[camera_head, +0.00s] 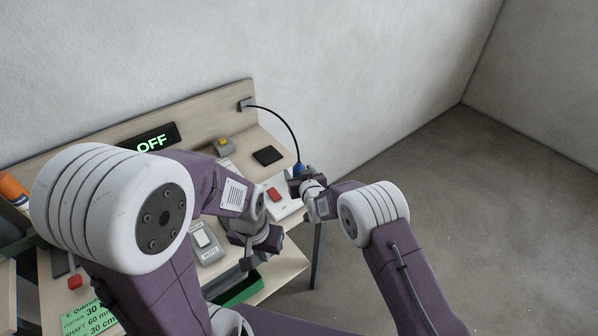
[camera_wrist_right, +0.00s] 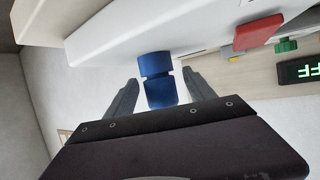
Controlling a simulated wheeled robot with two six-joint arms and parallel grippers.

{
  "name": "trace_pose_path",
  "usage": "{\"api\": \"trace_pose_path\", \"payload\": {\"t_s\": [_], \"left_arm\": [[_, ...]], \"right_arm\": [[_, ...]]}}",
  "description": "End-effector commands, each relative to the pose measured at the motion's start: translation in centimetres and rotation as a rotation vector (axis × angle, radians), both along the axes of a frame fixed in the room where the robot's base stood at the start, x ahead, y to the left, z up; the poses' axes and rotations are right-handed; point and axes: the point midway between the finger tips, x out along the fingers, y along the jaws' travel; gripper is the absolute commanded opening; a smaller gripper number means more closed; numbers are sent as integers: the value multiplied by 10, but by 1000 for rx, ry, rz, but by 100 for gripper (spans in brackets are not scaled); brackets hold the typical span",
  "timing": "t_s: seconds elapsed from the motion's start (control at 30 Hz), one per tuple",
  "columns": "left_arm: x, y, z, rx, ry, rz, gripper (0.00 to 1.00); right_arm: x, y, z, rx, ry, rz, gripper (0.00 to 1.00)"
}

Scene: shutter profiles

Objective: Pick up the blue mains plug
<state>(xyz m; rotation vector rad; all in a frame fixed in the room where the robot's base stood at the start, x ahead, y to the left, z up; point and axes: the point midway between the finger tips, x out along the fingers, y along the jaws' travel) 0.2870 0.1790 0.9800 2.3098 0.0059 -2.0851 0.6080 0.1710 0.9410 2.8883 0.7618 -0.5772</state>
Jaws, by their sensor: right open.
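The blue mains plug (camera_head: 299,168) is at the right end of the bench in the head view, with a black cable running to it. In the right wrist view the blue plug (camera_wrist_right: 157,80) lies between the two fingers of my right gripper (camera_wrist_right: 160,92). A gap shows on each side of it. My right gripper (camera_head: 298,184) is open at the plug, partly hiding it in the head view. My left gripper (camera_head: 251,258) is lower, over the front of the bench; its fingers are too unclear to read.
A white box with a red switch (camera_head: 273,194) is beside the plug; its red switch (camera_wrist_right: 258,33) also shows in the right wrist view. A black pad (camera_head: 267,156), a grey switch box (camera_head: 205,245) and a green tray (camera_head: 238,290) are nearby. Open floor is at right.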

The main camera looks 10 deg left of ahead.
Motion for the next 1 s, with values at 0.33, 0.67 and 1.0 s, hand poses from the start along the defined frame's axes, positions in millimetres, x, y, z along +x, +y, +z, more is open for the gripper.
{"api": "trace_pose_path", "payload": {"t_s": [0.33,0.67,1.0], "left_arm": [[0,0,0,0,0,0,0],[0,0,-2,0,0,0,0],[0,0,-13,0,0,0,0]], "right_arm": [[0,0,0,0,0,0,0],[0,0,7,1,-2,0,0],[5,-27,55,1,-3,-5,0]]}}
